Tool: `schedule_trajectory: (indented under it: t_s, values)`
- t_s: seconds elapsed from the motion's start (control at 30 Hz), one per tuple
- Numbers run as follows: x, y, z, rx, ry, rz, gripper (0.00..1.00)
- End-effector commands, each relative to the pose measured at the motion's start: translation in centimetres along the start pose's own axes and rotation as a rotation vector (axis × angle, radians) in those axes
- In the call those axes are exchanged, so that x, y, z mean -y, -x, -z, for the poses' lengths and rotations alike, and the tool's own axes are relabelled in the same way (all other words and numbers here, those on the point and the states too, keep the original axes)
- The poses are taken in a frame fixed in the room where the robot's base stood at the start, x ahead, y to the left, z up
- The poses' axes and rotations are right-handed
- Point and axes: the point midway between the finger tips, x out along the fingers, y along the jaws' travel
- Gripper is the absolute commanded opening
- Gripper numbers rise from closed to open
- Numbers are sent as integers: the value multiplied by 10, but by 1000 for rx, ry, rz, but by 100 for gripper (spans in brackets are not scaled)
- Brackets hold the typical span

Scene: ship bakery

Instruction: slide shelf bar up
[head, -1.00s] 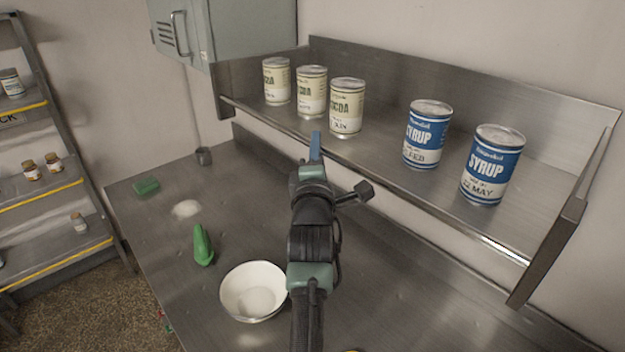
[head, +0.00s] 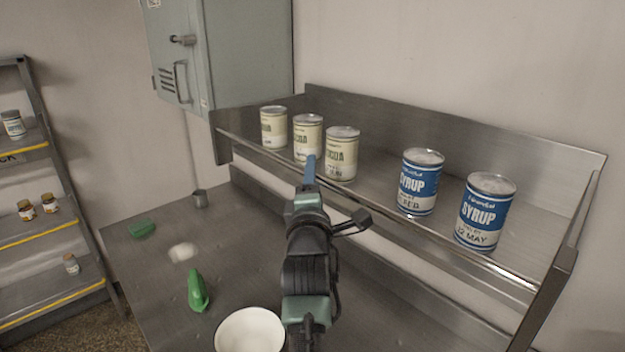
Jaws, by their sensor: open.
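The metal shelf bar (head: 500,269) runs along the front edge of the steel shelf (head: 540,245), slanting down from left to right in the head view. It passes low in front of the cans. My gripper (head: 309,168) points up and away toward the left half of the bar. Its blue finger overlaps the bar in the picture and hides a short piece of it. I cannot tell whether it touches the bar. The jaws are open, seen nearly edge-on, and nothing shows between them.
Several cans stand upright on the shelf: cream cocoa cans (head: 341,155) and blue syrup cans (head: 486,212). A grey cabinet (head: 235,55) hangs at upper left.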

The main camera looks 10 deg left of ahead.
Motion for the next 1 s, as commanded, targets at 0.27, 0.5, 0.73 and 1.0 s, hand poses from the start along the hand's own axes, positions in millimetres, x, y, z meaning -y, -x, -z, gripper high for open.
schedule_trajectory:
  t_s: [0.27, 0.5, 0.73, 1.0]
  values:
    - [4, 18, 0, 1, 1, 0, 50]
    - [4, 53, 0, 1, 0, -1, 50]
    - [4, 90, 0, 1, 0, -1, 50]
    - [2, 121, 0, 0, 1, -1, 50]
